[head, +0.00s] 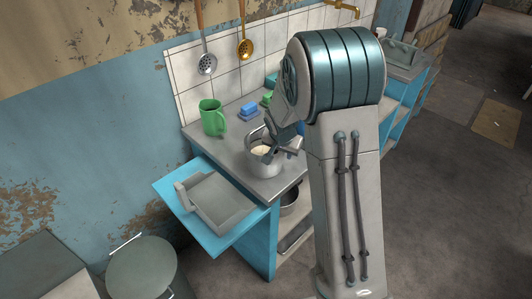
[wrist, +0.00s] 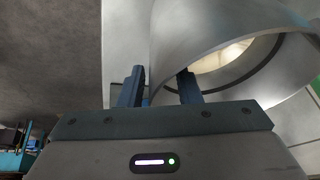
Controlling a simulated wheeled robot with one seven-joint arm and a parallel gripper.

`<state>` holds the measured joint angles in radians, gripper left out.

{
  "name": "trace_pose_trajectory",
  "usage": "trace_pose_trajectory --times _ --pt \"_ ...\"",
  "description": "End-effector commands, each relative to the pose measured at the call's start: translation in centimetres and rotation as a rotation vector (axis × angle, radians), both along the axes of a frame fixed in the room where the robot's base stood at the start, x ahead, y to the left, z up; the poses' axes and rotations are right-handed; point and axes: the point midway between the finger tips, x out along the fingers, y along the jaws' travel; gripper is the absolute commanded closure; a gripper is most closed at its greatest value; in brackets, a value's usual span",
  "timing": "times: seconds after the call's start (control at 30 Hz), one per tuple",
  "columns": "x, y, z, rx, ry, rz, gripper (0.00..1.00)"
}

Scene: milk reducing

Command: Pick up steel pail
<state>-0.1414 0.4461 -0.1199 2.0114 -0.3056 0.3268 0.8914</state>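The steel pail (head: 259,163) stands upright on the grey counter, with something pale inside it. In the wrist view the pail (wrist: 215,30) fills the upper right, its open mouth facing right and its pale contents showing. My gripper (head: 283,146) is at the pail's right rim in the head view. In the wrist view its two dark fingers (wrist: 160,86) are apart, with the pail's wall close ahead and between them. The right finger overlaps the rim; I cannot tell whether either finger touches it. My arm partly hides the pail's right side in the head view.
A green mug (head: 213,118) and a blue block-like item (head: 249,110) stand behind the pail on the counter. A grey tray-like object (head: 216,203) lies on the blue side panel at left. A metal pot (head: 289,202) sits on the shelf below.

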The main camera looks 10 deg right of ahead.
Motion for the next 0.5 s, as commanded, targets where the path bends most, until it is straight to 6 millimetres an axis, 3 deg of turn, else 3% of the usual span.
trace_pose_trajectory --times 0.13,0.27,0.5 --pt "0.00 0.00 0.01 0.000 0.000 0.000 0.69" --pt "0.00 -0.01 0.02 0.000 0.000 0.000 1.00" --pt "-0.01 -0.06 0.03 0.000 0.000 -0.001 1.00"
